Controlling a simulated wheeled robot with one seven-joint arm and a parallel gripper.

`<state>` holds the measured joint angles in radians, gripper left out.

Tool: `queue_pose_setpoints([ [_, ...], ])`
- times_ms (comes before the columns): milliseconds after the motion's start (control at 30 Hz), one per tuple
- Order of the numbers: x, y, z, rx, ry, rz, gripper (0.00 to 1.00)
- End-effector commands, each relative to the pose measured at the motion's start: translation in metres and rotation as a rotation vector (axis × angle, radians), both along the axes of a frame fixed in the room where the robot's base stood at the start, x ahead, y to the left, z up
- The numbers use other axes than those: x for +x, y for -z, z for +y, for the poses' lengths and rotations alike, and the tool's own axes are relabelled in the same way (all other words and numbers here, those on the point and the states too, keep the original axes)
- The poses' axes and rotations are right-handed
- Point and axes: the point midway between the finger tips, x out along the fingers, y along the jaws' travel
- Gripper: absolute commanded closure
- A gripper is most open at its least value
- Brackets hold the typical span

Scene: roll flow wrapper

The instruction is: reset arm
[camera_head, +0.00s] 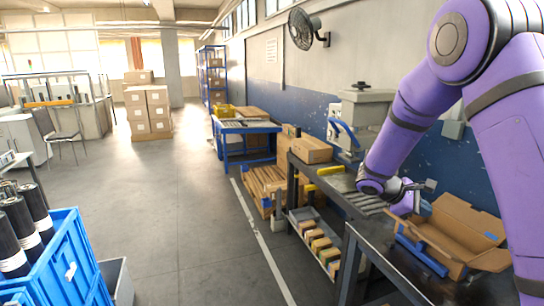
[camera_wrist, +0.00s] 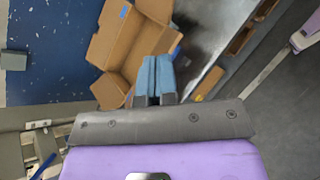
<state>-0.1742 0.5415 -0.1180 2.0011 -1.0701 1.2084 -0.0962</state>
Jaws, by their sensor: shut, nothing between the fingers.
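My purple arm reaches in from the right in the head view and bends down over the metal worktop. My gripper (camera_wrist: 154,78) shows in the wrist view, with its two blue fingers together and nothing between them. An open cardboard box (camera_head: 455,232) stands beside the wrist in the head view. The same box (camera_wrist: 112,45) lies beyond the fingertips in the wrist view. In the head view the fingers are mostly hidden, so I cannot tell their exact height above the worktop.
A grey machine (camera_head: 366,108) stands by the wall behind the arm. A closed carton (camera_head: 311,149) sits left of it. A blue crate (camera_head: 62,262) with black rolls (camera_head: 14,245) is at lower left. Stacked cartons (camera_head: 149,110) stand farther back. The floor between is open.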

Motion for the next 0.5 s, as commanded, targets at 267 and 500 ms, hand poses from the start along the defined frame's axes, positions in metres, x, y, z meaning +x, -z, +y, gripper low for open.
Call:
queue_pose_setpoints([
  [267, -0.057, -0.065, 0.009, 0.196, 0.147, -0.181, 1.0],
  [500, -0.109, -0.108, 0.022, 0.365, 0.261, -0.335, 1.0],
])
